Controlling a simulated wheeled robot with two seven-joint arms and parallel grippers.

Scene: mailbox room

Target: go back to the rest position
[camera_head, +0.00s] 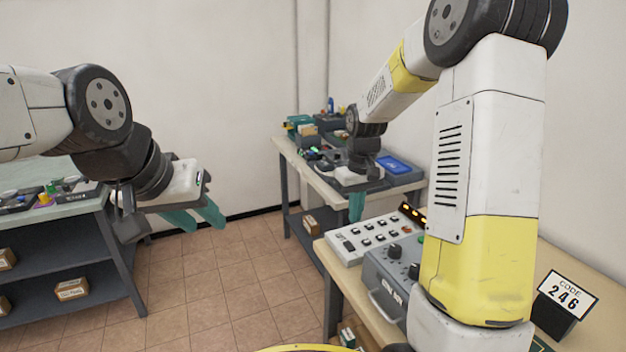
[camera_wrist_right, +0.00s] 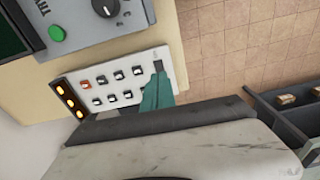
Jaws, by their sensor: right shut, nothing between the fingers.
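My left gripper (camera_head: 204,222) hangs in the air at the left in the head view, over the floor beside the left bench. Its two teal fingers are apart with nothing between them. My right gripper (camera_head: 356,208) points down just behind the white switch panel (camera_head: 366,244), its teal fingers together and empty. In the right wrist view the shut teal fingers (camera_wrist_right: 157,88) overlap the edge of the switch panel (camera_wrist_right: 108,84); I cannot tell whether they touch it. My right arm crosses the right side of the head view.
A grey knob box (camera_head: 388,282) and a code 246 sign (camera_head: 566,296) stand on the right table. A back table (camera_head: 300,160) holds a blue tray (camera_head: 394,165) and small items. A left bench (camera_head: 60,215) has shelves with boxes. Tiled floor (camera_head: 215,285) between is clear.

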